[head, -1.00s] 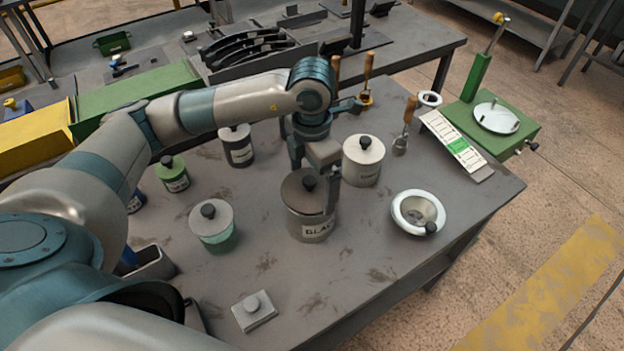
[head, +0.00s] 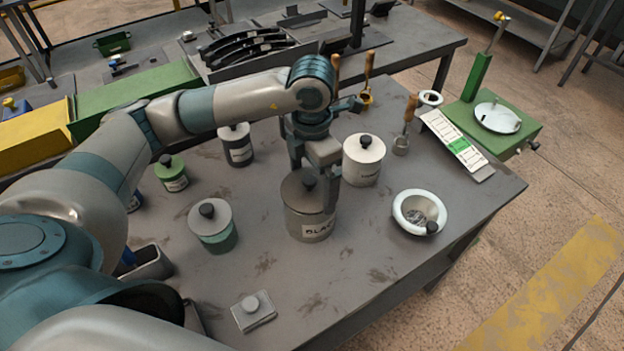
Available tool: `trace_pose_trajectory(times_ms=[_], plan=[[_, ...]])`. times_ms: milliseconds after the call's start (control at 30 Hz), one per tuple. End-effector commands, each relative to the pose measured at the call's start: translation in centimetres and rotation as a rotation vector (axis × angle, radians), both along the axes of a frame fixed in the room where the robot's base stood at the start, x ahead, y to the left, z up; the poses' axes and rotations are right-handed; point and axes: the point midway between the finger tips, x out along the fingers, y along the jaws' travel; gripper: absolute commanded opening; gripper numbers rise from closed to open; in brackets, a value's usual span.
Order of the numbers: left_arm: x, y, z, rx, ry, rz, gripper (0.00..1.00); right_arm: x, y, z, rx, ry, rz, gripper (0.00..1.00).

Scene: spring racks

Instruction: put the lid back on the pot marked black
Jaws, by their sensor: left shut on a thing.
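The pot marked black (head: 306,226) is a grey pot whose label reads "BLAC", with the rest hidden or cut short. It stands upright near the middle of the table. A dark lid (head: 294,195) with a black knob lies over its mouth and looks level. I cannot tell whether a thin gap is left under it. My left gripper (head: 318,184) points down over the lid and is shut on its knob. One finger hides the lid's right side. My right gripper is out of view.
A white lidded pot (head: 362,168) stands close behind right. A green pot with grey lid (head: 213,238) is left, a dark pot (head: 237,152) behind left. A white bowl (head: 413,200) is right. A small grey block (head: 254,312) lies in front. The front table area is mostly clear.

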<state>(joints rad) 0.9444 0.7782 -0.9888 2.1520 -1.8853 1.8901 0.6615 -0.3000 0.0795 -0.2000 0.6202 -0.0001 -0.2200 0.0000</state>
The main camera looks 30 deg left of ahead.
Motion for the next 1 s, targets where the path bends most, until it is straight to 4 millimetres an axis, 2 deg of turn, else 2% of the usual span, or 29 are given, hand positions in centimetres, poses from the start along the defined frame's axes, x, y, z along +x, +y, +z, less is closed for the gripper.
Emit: trace_pose_trajectory(times_ms=[1000], plan=[[-0.02,-0.03,-0.09,0.000,0.000,0.000,0.72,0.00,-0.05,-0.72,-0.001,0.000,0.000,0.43]])
